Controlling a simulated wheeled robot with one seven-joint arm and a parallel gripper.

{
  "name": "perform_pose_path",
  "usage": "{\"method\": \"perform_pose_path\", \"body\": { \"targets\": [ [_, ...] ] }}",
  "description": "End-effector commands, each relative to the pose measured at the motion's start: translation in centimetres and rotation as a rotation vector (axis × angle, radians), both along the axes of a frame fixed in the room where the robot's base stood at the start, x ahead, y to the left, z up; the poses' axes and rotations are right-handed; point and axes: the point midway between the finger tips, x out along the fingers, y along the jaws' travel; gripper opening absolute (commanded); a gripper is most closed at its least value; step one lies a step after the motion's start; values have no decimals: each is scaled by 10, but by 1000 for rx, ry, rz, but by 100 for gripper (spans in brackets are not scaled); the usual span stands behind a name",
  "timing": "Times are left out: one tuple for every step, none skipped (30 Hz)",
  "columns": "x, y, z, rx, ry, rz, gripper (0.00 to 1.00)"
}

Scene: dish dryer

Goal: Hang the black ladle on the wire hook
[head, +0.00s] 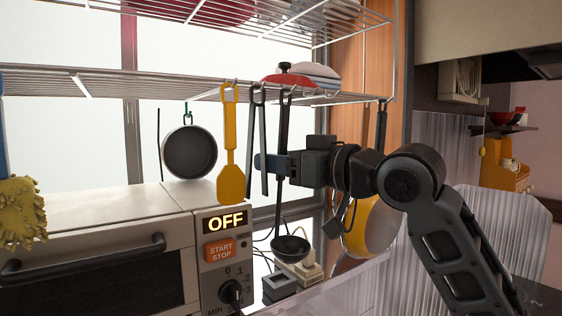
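The black ladle (291,247) is upright in the head view, its bowl low, above white plug boxes. Its handle (284,126) rises to just under the wire shelf. A hook shows at the handle's top, but whether the ladle hangs on it is too small to tell. My gripper (270,163) reaches in from the right at mid-handle, its fingers pointing left across the handle. It is seen side-on, so the gap between the fingers is hidden and I cannot tell whether it grips the handle.
Black tongs (258,140) and a yellow spatula (230,150) hang close left of the ladle. A grey pot (189,152) hangs further left. A yellow pan (371,226) hangs behind my arm. The wire shelf (180,85) is overhead; an oven (100,262) stands lower left.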

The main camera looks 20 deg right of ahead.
Motion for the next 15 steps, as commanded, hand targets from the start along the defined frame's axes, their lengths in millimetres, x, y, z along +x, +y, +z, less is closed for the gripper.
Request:
{"method": "perform_pose_path", "body": {
  "targets": [
    [0, 0, 0, 0, 0, 0, 53],
    [0, 0, 0, 0, 0, 0, 53],
    [0, 0, 0, 0, 0, 0, 53],
    [0, 0, 0, 0, 0, 0, 53],
    [0, 0, 0, 0, 0, 0, 53],
    [0, 0, 0, 0, 0, 0, 53],
    [-1, -1, 0, 0, 0, 0, 53],
    [-2, -1, -1, 0, 0, 0, 53],
    [-5, -3, -1, 0, 0, -1, 53],
    [-7, -4, -1, 1, 0, -1, 53],
    [-10, -6, -1, 1, 0, -1, 53],
    [-16, -8, -2, 1, -2, -1, 53],
    [-20, -10, -2, 0, -1, -1, 53],
    [-24, -13, -3, 0, -1, -1, 53],
    [-31, -16, -2, 1, -3, -2, 53]
  ]
}}
